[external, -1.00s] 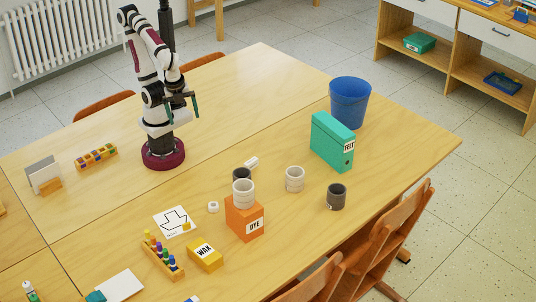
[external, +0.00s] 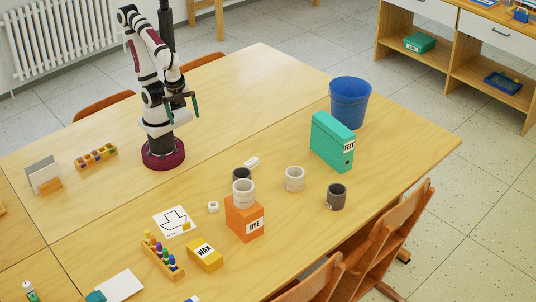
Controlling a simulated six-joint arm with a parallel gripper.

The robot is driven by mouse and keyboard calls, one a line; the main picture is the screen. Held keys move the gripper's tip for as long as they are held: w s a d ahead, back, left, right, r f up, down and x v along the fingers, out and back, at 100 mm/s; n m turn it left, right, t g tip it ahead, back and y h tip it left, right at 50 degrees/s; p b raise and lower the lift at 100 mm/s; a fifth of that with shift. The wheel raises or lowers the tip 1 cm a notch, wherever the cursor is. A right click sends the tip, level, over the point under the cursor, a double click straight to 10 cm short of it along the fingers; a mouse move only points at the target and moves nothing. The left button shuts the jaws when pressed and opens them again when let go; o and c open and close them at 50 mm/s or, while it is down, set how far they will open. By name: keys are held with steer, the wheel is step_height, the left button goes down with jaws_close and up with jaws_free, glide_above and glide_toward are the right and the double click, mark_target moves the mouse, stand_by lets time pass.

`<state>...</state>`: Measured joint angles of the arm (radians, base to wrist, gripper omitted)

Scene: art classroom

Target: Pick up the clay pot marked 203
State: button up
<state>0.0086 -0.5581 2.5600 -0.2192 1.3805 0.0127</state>
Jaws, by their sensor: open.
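Several small pots stand on the wooden table. A white pot (external: 243,193) stands at the orange DYE box, apparently on its top. A dark pot (external: 241,174) is just behind it and partly hidden. Another white pot (external: 294,179) stands alone to the right. A dark grey pot (external: 336,197) stands farther right, with a small pale mark low on its side. No number is legible on any pot, so I cannot tell which is 203. My gripper (external: 191,106) is open and empty, raised above the table near my base, well away from the pots.
The orange DYE box (external: 246,222), teal FELT box (external: 331,143) and blue bin (external: 349,103) stand among or behind the pots. A yellow WAX box (external: 205,254), peg rack (external: 162,258) and arrow sheet (external: 174,221) lie in front. The table between my base and the pots is mostly clear.

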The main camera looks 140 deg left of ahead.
stand_by(0.3)
steer(key=n+t+h, duration=0.9)
steer(key=n+h, duration=0.3)
steer(key=n, duration=2)
glide_above(242, 175)
steer(key=s+a, duration=0.8)
step_height(242, 175, down, 12)
steer(key=shift+t+y, duration=0.3)
steer(key=x, duration=1.5)
steer(key=shift+w+f, duration=0.25)
steer(key=shift+w, duration=0.1)
steer(key=c, duration=1.4)
steer(key=shift+c, duration=0.2)
